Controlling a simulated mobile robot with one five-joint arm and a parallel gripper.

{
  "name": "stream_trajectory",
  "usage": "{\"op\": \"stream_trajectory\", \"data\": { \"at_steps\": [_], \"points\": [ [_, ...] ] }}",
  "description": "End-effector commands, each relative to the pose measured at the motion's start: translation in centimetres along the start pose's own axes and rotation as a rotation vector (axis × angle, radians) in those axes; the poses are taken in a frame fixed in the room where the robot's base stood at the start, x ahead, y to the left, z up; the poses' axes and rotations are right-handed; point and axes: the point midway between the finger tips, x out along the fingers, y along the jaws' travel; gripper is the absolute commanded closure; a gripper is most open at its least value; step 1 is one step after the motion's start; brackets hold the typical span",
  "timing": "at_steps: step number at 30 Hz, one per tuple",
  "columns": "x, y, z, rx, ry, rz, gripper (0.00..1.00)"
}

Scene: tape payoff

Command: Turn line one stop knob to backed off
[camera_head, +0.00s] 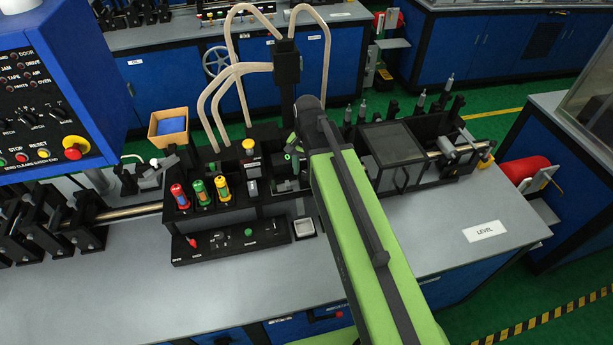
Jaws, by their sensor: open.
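I cannot tell which part is the line one stop knob; the labels on the bench machine are too small to read. A low black panel (230,241) at the machine's front carries a red-tipped lever (191,241) and a green knob (248,232). Behind it stand a red cylinder (180,196), a green cylinder (201,191) and a yellow-and-green cylinder (223,188). A yellow-capped part (249,147) is farther back. My green arm crosses the machine from the lower right.
A blue control box (60,90) with a red stop button (75,147) overhangs the left. Pale looped tubes (240,68) rise behind the machine. A clear-topped box (391,143) stands right of my arm. The grey bench top (130,290) is clear in front.

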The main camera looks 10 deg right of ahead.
Motion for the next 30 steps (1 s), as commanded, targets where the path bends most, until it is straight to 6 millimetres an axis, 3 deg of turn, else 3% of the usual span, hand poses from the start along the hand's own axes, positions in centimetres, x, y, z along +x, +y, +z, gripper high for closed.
{"op": "stream_trajectory", "data": {
  "at_steps": [4,16,30],
  "points": [
    [-0.16,0.02,-0.01,0.000,0.000,0.000,0.50],
    [-0.15,0.06,-0.04,0.001,0.000,0.000,1.00],
    [-0.14,0.08,-0.09,-0.083,-0.001,0.000,1.00]
  ]
}}
